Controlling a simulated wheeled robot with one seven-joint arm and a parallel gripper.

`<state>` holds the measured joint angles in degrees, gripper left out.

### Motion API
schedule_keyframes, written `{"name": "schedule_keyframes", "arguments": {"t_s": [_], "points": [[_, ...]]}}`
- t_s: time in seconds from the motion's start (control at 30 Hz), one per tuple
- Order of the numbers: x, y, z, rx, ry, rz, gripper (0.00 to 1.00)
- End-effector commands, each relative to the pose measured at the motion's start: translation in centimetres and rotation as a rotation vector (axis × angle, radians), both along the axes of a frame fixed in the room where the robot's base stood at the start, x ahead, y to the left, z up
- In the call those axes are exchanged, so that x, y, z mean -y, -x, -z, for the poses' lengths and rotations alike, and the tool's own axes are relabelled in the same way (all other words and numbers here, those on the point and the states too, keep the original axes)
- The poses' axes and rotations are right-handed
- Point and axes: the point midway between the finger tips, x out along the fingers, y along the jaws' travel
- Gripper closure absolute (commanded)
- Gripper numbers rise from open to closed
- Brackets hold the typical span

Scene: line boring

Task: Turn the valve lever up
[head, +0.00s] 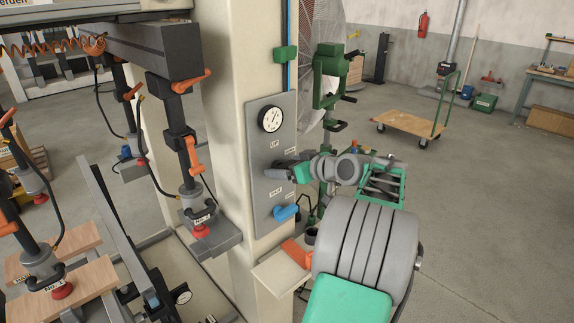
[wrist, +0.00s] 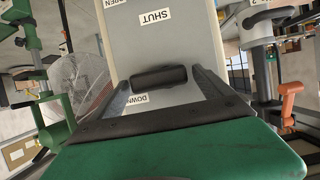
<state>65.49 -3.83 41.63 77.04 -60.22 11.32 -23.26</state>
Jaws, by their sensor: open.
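My gripper (head: 281,167) is at the panel's middle, above the blue lever. In the wrist view a black lever handle (wrist: 160,77) lies crosswise between my gripper's two spread fingers (wrist: 159,88). The DOWN label (wrist: 138,99) shows upside down beside it and the SHUT label (wrist: 155,16) is farther up the picture. Gaps show beside the handle; I cannot tell whether a finger touches it. In the head view my gripper hides the handle.
A clamp press with orange handles (head: 193,155) stands left of the column. A small shelf with an orange item (head: 298,252) juts out below the panel. A green-framed machine (head: 332,75) is just behind. Open floor with a flat trolley (head: 412,123) lies to the right.

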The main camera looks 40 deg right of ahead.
Motion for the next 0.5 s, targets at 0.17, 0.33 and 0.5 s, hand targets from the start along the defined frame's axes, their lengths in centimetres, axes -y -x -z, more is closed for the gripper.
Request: {"name": "schedule_keyframes", "arguments": {"t_s": [0.17, 0.33, 0.5], "points": [[0.0, 0.03, 0.0, 0.0, 0.0, 0.0, 0.18], [-0.01, 0.04, -0.01, 0.0, 0.0, 0.0, 0.32], [-0.01, 0.05, -0.02, 0.0, 0.0, 0.0, 0.46]]}}
